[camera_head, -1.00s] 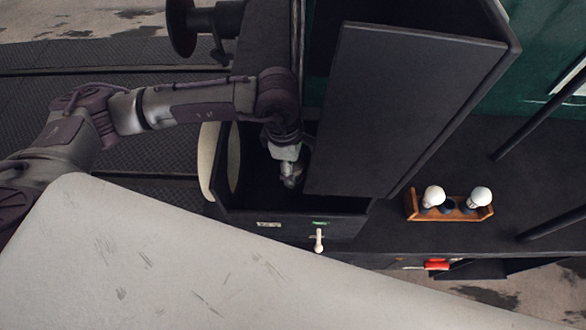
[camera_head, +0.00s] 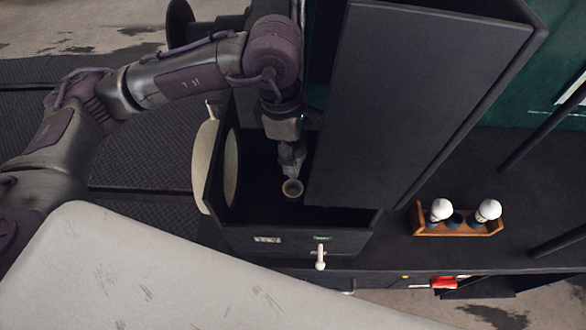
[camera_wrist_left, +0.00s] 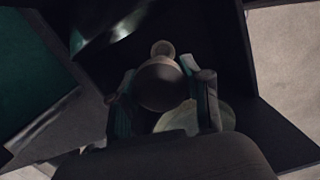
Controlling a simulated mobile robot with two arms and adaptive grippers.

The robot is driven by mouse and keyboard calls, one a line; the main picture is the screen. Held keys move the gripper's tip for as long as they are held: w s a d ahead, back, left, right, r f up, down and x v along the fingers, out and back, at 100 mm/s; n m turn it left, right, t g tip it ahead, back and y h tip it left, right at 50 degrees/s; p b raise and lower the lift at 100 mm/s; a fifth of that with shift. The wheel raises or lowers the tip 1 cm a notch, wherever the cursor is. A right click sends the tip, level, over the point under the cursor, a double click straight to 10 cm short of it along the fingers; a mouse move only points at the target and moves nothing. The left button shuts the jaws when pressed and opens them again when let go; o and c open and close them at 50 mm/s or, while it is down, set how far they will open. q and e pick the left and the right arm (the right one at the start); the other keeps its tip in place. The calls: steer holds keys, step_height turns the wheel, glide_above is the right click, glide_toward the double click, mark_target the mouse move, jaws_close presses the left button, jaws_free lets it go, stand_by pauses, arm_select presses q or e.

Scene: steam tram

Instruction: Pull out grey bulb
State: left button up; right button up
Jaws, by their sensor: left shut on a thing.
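My left gripper (camera_head: 292,172) reaches down into an open black lamp box (camera_head: 345,242). In the left wrist view its fingers (camera_wrist_left: 162,92) are shut on the grey bulb (camera_wrist_left: 160,84), a dark rounded shape between them. In the head view the bulb is mostly hidden by the fingers. My right gripper is not in view.
A large black panel (camera_head: 425,95) stands close right of my gripper. A pale round disc (camera_head: 203,165) is at the box's left side. A white-knobbed lever (camera_head: 320,258) is in front. A wooden rack (camera_head: 455,229) with two white bulbs (camera_head: 441,209) lies right.

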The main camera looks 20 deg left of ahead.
arm_select(q)
steer(key=shift+r, duration=0.75)
steer(key=shift+r+p, duration=1.95)
steer(key=shift+r, duration=3.05)
steer(key=shift+f, duration=0.1)
